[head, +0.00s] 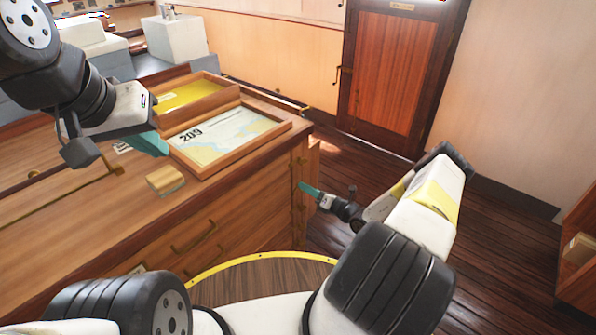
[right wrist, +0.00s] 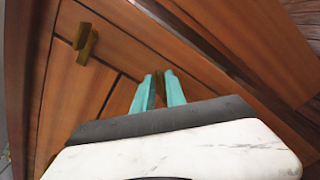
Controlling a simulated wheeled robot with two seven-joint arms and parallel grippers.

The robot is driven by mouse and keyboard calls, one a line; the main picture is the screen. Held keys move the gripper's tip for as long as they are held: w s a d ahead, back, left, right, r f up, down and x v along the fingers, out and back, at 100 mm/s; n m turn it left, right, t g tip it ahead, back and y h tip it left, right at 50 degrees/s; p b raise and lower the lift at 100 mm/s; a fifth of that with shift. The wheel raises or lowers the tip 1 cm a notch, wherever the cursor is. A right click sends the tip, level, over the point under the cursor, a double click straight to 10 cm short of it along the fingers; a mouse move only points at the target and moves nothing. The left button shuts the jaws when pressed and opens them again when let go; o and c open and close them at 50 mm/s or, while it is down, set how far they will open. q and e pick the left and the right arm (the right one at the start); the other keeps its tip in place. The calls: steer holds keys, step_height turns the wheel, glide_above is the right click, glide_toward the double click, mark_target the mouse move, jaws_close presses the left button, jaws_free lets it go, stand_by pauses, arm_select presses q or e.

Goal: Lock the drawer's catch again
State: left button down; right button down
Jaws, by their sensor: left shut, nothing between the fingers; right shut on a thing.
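My right gripper (head: 306,187) is at the right end of the wooden cabinet, level with its drawer fronts. In the right wrist view its teal fingers (right wrist: 160,92) are shut on a small brass-brown piece (right wrist: 160,76), which looks like the drawer's catch and is mostly hidden by the fingers. A second brass fitting (right wrist: 85,43) sits on the wood at upper left, apart from the fingers. The cabinet drawer (head: 203,240) with a brass handle appears closed in the head view. My left gripper (head: 150,143) is shut and empty above the counter, beside the chart tray.
The wooden chart tray (head: 283,127) holds a sheet marked 209, with a yellow-lined tray (head: 187,95) behind it. A small wooden block (head: 165,180) lies on the counter. A door (head: 392,75) stands at the back. Open floor (head: 480,235) lies to the right.

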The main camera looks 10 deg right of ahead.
steer(key=shift+d+f+m, duration=0.1)
steer(key=shift+m, duration=2.15)
steer(key=shift+d+f+m, duration=0.1)
steer(key=shift+m, duration=2.15)
steer(key=c, duration=1.6)
jaws_free()
steer(key=shift+a, duration=0.1)
steer(key=v, duration=0.7)
steer(key=shift+s+d, duration=0.25)
steer(key=shift+s, duration=0.05)
